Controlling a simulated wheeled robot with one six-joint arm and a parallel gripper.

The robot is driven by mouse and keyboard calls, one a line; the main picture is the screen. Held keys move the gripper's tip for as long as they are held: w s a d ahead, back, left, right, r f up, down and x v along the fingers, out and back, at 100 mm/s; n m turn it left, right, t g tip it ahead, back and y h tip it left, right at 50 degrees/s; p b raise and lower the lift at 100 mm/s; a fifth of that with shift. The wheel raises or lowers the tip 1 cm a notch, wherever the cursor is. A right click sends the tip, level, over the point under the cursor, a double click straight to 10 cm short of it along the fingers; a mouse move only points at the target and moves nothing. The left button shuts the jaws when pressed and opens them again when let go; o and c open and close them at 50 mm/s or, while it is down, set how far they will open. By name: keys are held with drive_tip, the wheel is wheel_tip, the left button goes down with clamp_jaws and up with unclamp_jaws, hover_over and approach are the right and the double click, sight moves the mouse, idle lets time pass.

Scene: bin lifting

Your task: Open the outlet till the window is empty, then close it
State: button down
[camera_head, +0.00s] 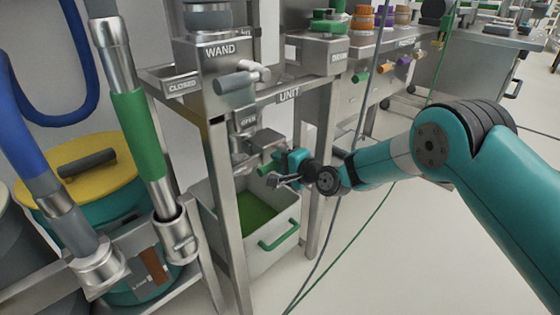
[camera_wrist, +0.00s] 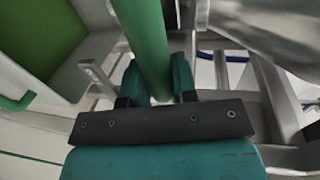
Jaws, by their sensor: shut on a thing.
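The outlet (camera_head: 264,142) is a grey metal fitting under the unit marked UNIT, with an OPEN label above it. A short green handle (camera_head: 263,170) sticks out beside it. My gripper (camera_head: 282,177) is at this handle. In the wrist view the green handle (camera_wrist: 147,40) runs between the two fingers of my gripper (camera_wrist: 156,85), which are shut on it. A grey bin (camera_head: 270,222) with green contents and a green side grip stands below the outlet. The bin also shows in the wrist view (camera_wrist: 72,82). I cannot make out the window or its fill level.
Metal frame legs (camera_head: 226,205) stand close around the bin. A thick hose with a green sleeve (camera_head: 138,132) and a yellow-lidded drum (camera_head: 82,170) are at the left. Thin cables (camera_head: 345,235) hang to the floor near my arm. The floor at right is clear.

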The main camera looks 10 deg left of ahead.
idle(0.3)
drive_tip(key=c, duration=0.9)
unclamp_jaws()
drive_tip(key=p+v, duration=0.2)
drive_tip(key=v, duration=1.5)
drive_tip(key=shift+s+d+r+p, duration=0.1)
drive_tip(key=shift+d+p, duration=0.15)
drive_tip(key=shift+p, duration=0.1)
